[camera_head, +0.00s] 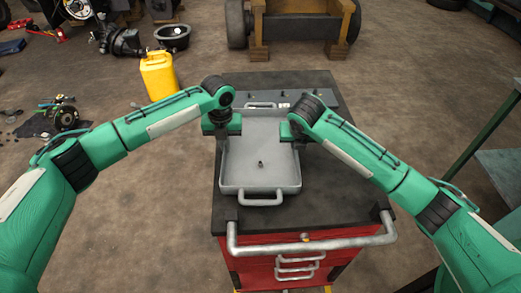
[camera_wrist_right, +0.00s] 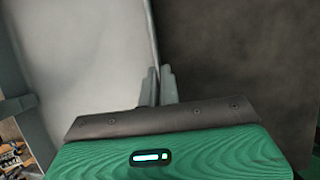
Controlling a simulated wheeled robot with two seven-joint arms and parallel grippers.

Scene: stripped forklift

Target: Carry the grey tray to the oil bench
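The grey tray (camera_head: 263,183) is shallow, with a handle at its near and far ends. It lies on a dark-topped red tool cart (camera_head: 340,190) in front of me. A small dark part (camera_head: 261,164) sits on its floor. My left gripper (camera_head: 222,143) points down at the tray's left wall, its fingers close together at the rim. My right gripper (camera_wrist_right: 159,84) is at the right wall, its fingers close on either side of the rim; in the head view the arm partly hides them. I cannot tell for sure which surface is the oil bench.
The cart has a grey push bar (camera_head: 310,243) on my side. A green-framed table (camera_head: 500,165) stands at the right edge. A yellow can (camera_head: 159,76) and scattered parts lie on the floor at left. A wheeled machine (camera_head: 290,25) stands behind the cart.

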